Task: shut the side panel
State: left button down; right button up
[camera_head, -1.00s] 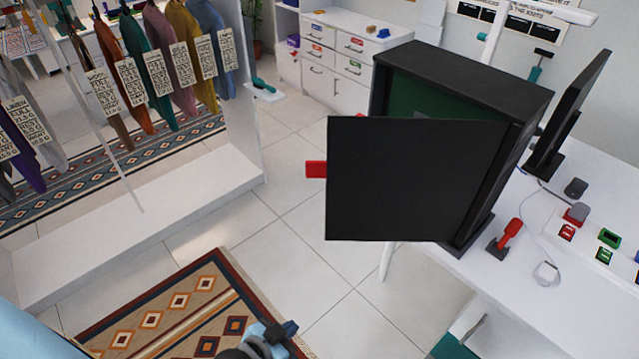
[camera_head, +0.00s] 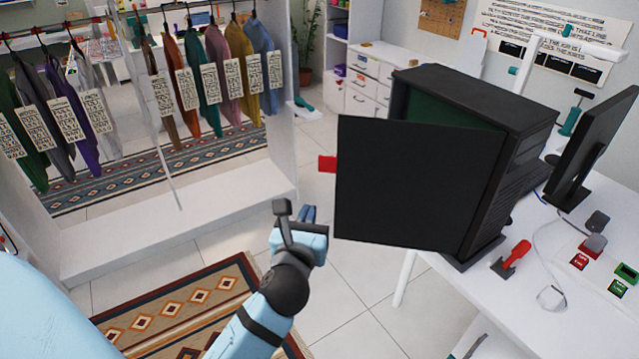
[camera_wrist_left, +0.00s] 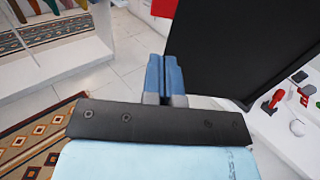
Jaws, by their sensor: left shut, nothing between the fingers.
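The side panel (camera_head: 415,185) is a flat black sheet, swung open from the black computer case (camera_head: 475,105) on the white desk. A red tab (camera_head: 327,164) sticks out at its left edge. The green inside of the case shows above the panel. My left gripper (camera_head: 308,214) is shut and empty, just left of the panel's lower left edge, and it appears apart from it. In the left wrist view its blue fingers (camera_wrist_left: 164,75) are together, with the panel (camera_wrist_left: 230,45) to their right. My right gripper is not in view.
A monitor (camera_head: 595,150), a red-handled tool (camera_head: 513,257) and small items stand on the desk (camera_head: 450,270) at right. An open wardrobe (camera_head: 190,195) with hanging clothes is at left. A patterned rug (camera_head: 180,310) lies in front. Tiled floor between is clear.

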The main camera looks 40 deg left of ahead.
aim_at(324, 167)
pick_arm(q)
jog(key=p+x, duration=0.2)
jog(key=x, duration=1.1)
jog(key=shift+r+p, duration=0.1)
jog(key=shift+p, duration=0.3)
jog(key=shift+w+a, duration=0.15)
jog(key=shift+w, duration=0.3)
